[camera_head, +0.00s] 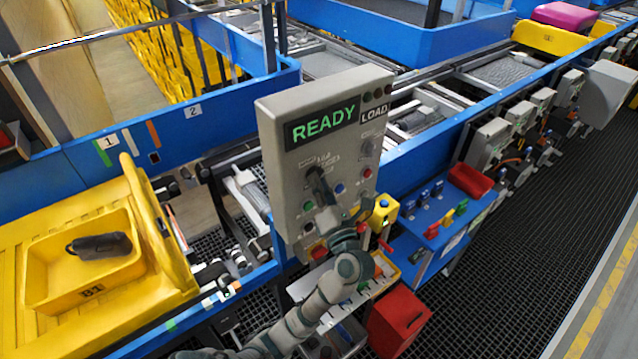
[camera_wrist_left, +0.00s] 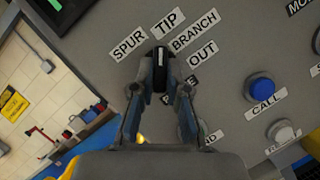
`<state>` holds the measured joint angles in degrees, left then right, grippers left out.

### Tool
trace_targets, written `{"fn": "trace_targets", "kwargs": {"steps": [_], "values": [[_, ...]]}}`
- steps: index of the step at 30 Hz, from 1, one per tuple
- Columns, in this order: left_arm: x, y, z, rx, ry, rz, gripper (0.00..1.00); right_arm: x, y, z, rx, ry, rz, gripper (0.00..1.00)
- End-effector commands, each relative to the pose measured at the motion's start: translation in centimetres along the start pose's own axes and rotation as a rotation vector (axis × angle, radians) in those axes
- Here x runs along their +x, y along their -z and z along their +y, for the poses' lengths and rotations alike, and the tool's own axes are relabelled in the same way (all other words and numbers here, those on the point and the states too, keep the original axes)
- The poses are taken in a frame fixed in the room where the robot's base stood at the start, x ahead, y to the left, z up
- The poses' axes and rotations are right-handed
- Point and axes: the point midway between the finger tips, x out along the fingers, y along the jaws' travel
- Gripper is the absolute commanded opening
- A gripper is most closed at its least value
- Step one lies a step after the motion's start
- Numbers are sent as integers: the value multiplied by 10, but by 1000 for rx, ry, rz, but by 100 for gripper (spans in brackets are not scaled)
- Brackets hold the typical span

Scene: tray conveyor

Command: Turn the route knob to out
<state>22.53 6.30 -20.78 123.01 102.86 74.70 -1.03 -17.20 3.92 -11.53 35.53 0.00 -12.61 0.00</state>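The route knob (camera_wrist_left: 160,57) is a small black knob on the grey control panel (camera_head: 275,125). In the left wrist view its narrow end faces up, towards the TIP label (camera_wrist_left: 168,20). The SPUR label (camera_wrist_left: 129,43) is to its left, and BRANCH (camera_wrist_left: 194,40) and OUT (camera_wrist_left: 202,53) are to its right. My left gripper (camera_wrist_left: 160,70) has one finger on each side of the knob and looks closed on it. In the head view my left gripper (camera_head: 317,183) reaches the panel and covers the knob and some labels. My right gripper is not in view.
The panel display (camera_head: 324,123) reads READY, beside a LOAD label (camera_head: 374,113). A blue CALL button (camera_wrist_left: 261,88) and a pale button (camera_wrist_left: 281,131) are right of the knob. A yellow tray (camera_head: 90,312) stands at left; a red bin (camera_head: 397,322) is below the panel.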

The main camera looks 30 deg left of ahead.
Motion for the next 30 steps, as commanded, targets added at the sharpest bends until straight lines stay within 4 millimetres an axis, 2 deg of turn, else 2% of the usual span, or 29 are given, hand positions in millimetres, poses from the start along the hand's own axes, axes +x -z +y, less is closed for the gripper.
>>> {"fn": "trace_targets", "kwargs": {"steps": [8,14,22,30], "values": [[0,-1,1,6,2,-1,0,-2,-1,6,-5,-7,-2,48],[0,-3,3,62,27,-2,0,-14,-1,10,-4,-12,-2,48],[0,-4,4,238,102,-2,0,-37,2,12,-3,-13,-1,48],[-1,-4,4,469,197,-6,0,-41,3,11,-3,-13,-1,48]]}}
